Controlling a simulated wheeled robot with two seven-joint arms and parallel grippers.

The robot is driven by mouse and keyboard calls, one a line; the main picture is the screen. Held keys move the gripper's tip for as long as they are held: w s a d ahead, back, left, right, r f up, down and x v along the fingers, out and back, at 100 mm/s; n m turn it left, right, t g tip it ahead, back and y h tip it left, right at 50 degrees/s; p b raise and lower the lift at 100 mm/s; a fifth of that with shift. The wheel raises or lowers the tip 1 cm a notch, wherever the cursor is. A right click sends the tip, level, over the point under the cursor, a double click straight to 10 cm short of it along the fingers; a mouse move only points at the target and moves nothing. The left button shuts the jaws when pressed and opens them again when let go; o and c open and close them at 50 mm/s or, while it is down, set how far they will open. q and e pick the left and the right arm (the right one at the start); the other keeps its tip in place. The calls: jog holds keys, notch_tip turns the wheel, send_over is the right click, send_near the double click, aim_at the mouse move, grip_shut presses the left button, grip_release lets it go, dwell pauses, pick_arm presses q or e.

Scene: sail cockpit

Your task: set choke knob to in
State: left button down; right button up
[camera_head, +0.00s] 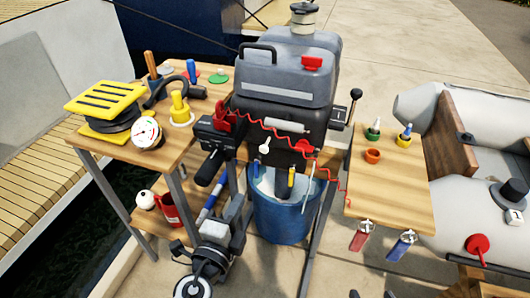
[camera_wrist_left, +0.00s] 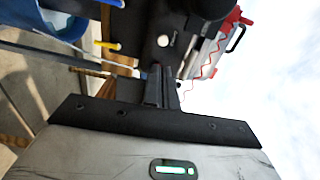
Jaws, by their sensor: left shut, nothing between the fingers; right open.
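A small pale round knob (camera_head: 264,149), likely the choke knob, is on the front of the dark outboard motor (camera_head: 285,122). It also shows in the left wrist view (camera_wrist_left: 163,41), just beyond the fingertips. I cannot tell from these frames how far it stands out. My left gripper (camera_head: 240,203) is below and left of the knob, apart from it. In the left wrist view its fingers (camera_wrist_left: 155,85) are shut with nothing between them.
A blue bucket (camera_head: 283,220) stands under the motor. A red coiled cord (camera_head: 325,163) hangs across the motor front. The black tiller grip (camera_head: 209,168) juts out left of the knob. Wooden tables with small items stand on the left and right (camera_head: 385,205).

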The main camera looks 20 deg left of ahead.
pick_arm(q)
jog(key=p, duration=0.3)
send_near(264, 151)
jog(key=shift+m, duration=0.3)
jog(key=w, duration=0.6)
jog(key=shift+w+f, duration=0.1)
jog(key=shift+w, duration=0.3)
pick_arm(e)
jog(key=shift+s+d+r, duration=0.2)
pick_arm(q)
jog(key=shift+b, duration=0.3)
